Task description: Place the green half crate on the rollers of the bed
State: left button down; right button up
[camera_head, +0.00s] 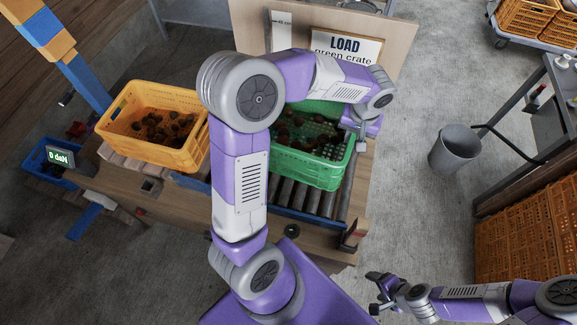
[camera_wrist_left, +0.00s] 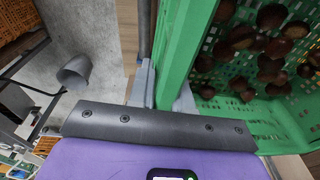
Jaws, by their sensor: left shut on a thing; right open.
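The green half crate (camera_head: 312,168) holds brown chestnuts and is above the rollers (camera_head: 295,196) of the bed; I cannot tell whether it touches them. My left gripper (camera_head: 362,138) is at its right side. In the left wrist view, the two fingers (camera_wrist_left: 165,92) are shut on the green crate's wall (camera_wrist_left: 183,45), one on each side. My left arm hides the crate's left part. My right gripper (camera_head: 376,292) is open and empty, low at the right, away from the crate.
A yellow-orange crate (camera_head: 117,133) with chestnuts stands on the left of the bench. A board with a LOAD sign (camera_head: 345,47) rises behind the rollers. A grey bin (camera_head: 455,150) and stacked orange crates (camera_head: 530,232) are at the right. The floor between is clear.

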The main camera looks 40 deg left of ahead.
pick_arm(q)
jog(key=n+b, duration=0.1)
jog(key=b, duration=0.1)
send_over(331, 150)
jog(key=f, duration=0.3)
jog(key=shift+s+d+f, duration=0.1)
jog(key=shift+d+f, duration=0.2)
jog(key=shift+d, duration=0.05)
notch_tip(331, 150, down, 4)
jog(key=shift+a+f+b, duration=0.15)
jog(key=shift+b, duration=0.5)
jog(key=shift+f+b, duration=0.75)
jog(key=shift+f, duration=2.15)
jog(key=c, duration=1.5)
grip_release()
jog(key=shift+f, duration=0.15)
jog(key=o, duration=0.4)
jog(key=shift+s, duration=0.1)
jog(key=shift+o, duration=0.2)
jog(key=shift+r, duration=0.2)
